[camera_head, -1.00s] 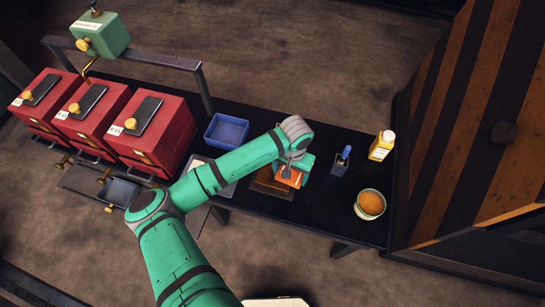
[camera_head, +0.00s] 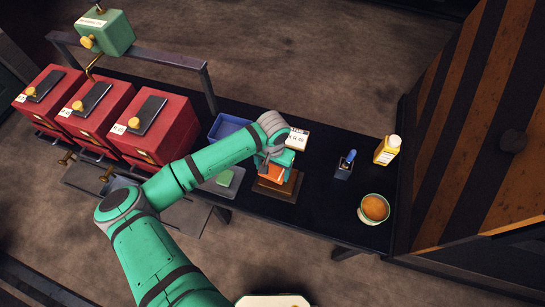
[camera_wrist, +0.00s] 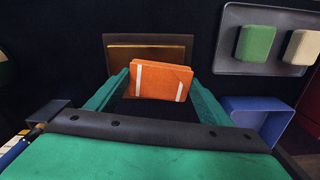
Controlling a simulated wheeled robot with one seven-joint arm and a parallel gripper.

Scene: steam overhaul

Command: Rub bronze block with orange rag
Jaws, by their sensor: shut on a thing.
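The orange rag (camera_wrist: 160,82), a folded pad with two white stripes, is held between the fingers of my gripper (camera_wrist: 158,88) in the wrist view. In the head view the rag (camera_head: 270,173) shows below my gripper (camera_head: 272,162), partly covered by it. The bronze block (camera_wrist: 147,53) is a flat brown slab with a dark brown border, just beyond the rag in the wrist view. In the head view the block (camera_head: 284,189) lies on the black bench, partly hidden by rag and gripper. I cannot tell whether rag and block touch.
A grey tray (camera_head: 208,187) with a green pad (camera_head: 224,178) lies to the left, near a blue bin (camera_head: 229,124). To the right stand a small dark holder (camera_head: 343,170), a yellow bottle (camera_head: 387,150) and a bowl (camera_head: 374,209). Red boxes (camera_head: 160,130) stand at left.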

